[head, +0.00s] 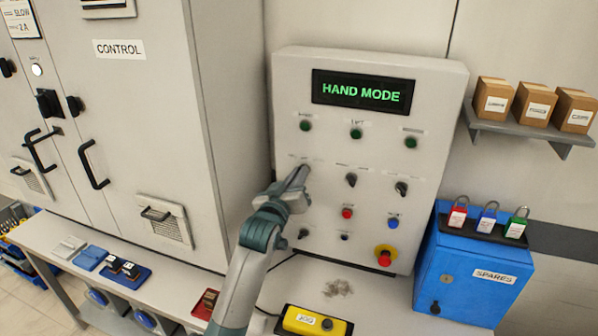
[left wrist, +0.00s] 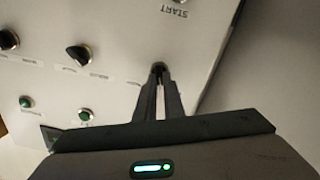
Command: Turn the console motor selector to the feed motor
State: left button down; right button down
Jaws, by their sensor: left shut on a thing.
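The console (head: 290,80) stands against the wall, and its display (head: 363,91) reads HAND MODE in green. My left gripper (head: 301,170) is at the left end of the console's middle row of selectors. Its fingers are shut on a small dark selector knob, which shows between the fingertips in the left wrist view (left wrist: 158,67). The label by this knob is too blurred to read. Two other black selectors, the middle one (head: 351,180) and the right one (head: 401,188), sit in the same row, untouched. My right gripper is not in view.
Green buttons (head: 356,133) line the row above, and a red emergency stop (head: 385,256) is low right. A yellow JOG box (head: 315,322) lies on the bench below. A blue SPARES cabinet (head: 462,270) stands right. The grey CONTROL cabinet (head: 130,90) is close on the left.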

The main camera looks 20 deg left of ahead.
pick_arm(q)
jog(key=shift+a+n+p, duration=0.15)
jog(key=shift+n+p, duration=1.35)
jog(key=shift+n, duration=1.3)
jog(key=c, duration=1.9)
grip_release()
jog(key=shift+o, duration=0.2)
jog(key=shift+s+f, duration=0.1)
jog(key=s+b, duration=0.4)
jog(key=s, duration=1.3)
jog(key=shift+a, duration=0.3)
